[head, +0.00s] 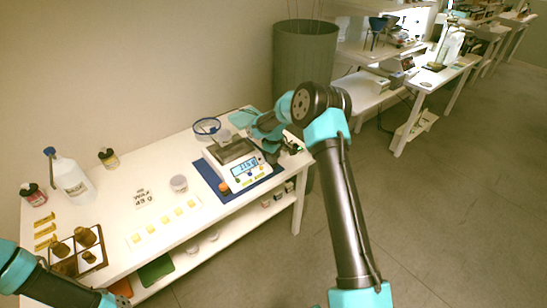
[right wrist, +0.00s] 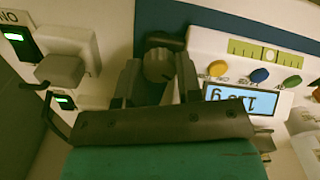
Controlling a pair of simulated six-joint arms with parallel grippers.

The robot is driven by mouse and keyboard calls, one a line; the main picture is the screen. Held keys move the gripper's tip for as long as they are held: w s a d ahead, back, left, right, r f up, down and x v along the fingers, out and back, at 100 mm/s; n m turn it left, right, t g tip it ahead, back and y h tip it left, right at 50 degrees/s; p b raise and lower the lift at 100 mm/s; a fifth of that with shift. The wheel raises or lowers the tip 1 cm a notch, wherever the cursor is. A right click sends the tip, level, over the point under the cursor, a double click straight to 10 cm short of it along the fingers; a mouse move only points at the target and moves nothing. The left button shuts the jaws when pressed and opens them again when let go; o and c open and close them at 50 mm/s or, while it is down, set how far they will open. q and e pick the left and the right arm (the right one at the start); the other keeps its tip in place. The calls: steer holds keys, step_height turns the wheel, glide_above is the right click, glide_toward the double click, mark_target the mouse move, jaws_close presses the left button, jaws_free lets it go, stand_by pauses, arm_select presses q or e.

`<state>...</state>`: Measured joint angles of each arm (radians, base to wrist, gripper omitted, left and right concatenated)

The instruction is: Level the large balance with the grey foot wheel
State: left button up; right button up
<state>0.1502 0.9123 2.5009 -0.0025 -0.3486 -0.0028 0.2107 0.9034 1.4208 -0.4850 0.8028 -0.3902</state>
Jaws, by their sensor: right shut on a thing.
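The large balance (head: 232,158) is a white box with a lit blue display, standing on a blue mat (head: 212,177). In the right wrist view its display (right wrist: 240,102) and a yellow-green level strip (right wrist: 268,54) show, with a pale round mark near the strip's middle. The grey foot wheel (right wrist: 158,65) is a ribbed knob beside the balance. My right gripper (right wrist: 158,75) is shut on this wheel, one finger on each side. In the head view my right gripper (head: 277,152) is at the balance's right side, partly hidden by its own arm.
A blue-rimmed ring (head: 207,126) stands behind the balance. A white bottle (head: 71,179), small jars and a dark rack (head: 95,256) are at the table's left. A tall grey bin (head: 305,60) stands behind the table. In the right wrist view, a plugged socket (right wrist: 62,70) is close left.

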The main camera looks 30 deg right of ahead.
stand_by(0.3)
steer(key=o, duration=0.7)
steer(key=shift+c, duration=0.2)
steer(key=shift+r, duration=0.1)
step_height(320, 180, up, 17)
steer(key=shift+r, duration=0.15)
